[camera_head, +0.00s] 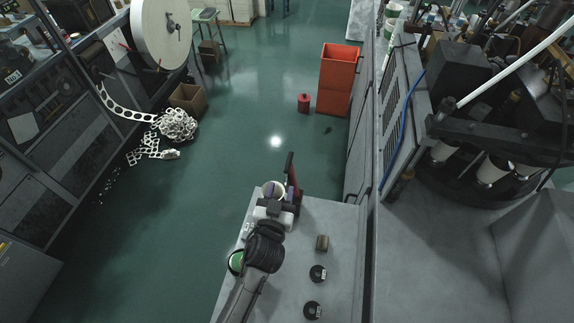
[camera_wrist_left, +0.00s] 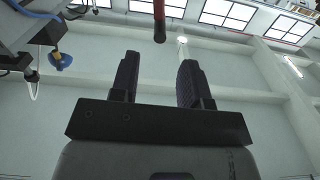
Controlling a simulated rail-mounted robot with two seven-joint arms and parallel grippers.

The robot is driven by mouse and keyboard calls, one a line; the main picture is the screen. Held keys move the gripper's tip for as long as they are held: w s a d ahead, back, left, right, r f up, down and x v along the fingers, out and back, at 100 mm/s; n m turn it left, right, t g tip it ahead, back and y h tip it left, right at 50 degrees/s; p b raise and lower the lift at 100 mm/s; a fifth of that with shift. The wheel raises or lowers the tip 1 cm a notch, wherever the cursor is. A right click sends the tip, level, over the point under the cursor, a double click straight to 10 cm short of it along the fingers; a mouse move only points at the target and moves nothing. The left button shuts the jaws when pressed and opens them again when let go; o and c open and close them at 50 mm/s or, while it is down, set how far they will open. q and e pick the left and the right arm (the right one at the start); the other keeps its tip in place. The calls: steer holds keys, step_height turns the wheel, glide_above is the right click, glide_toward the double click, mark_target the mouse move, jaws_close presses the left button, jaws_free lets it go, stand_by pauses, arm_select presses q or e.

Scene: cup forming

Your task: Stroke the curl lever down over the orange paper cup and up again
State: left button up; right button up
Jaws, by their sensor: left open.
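My left gripper (camera_head: 275,193) is at the far end of the bench, its fingers parted and empty. In the left wrist view the two dark fingers (camera_wrist_left: 157,72) stand apart. The curl lever (camera_head: 292,175), dark at its upper end with a red lower part, stands just right of the gripper. A dark red bar (camera_wrist_left: 159,22), probably this lever, shows beyond the fingertips, between their lines and apart from them. A pale round thing partly shows behind the fingers; I cannot tell what it is. I cannot make out the orange paper cup. My right gripper is not in view.
The grey bench (camera_head: 340,218) also carries a small brown cylinder (camera_head: 322,242) and two black discs (camera_head: 317,273). A green-topped round thing (camera_head: 236,262) is at its left edge, beside my arm. A tall machine cabinet (camera_head: 368,150) borders the right side. Open floor lies left.

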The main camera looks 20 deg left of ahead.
mark_target(287, 166)
arm_select(q)
steer(key=w, duration=0.2)
steer(key=w+a, duration=0.1)
steer(key=w, duration=0.5)
steer(key=shift+w+a+p, duration=0.15)
steer(key=shift+p, duration=0.15)
jaws_close()
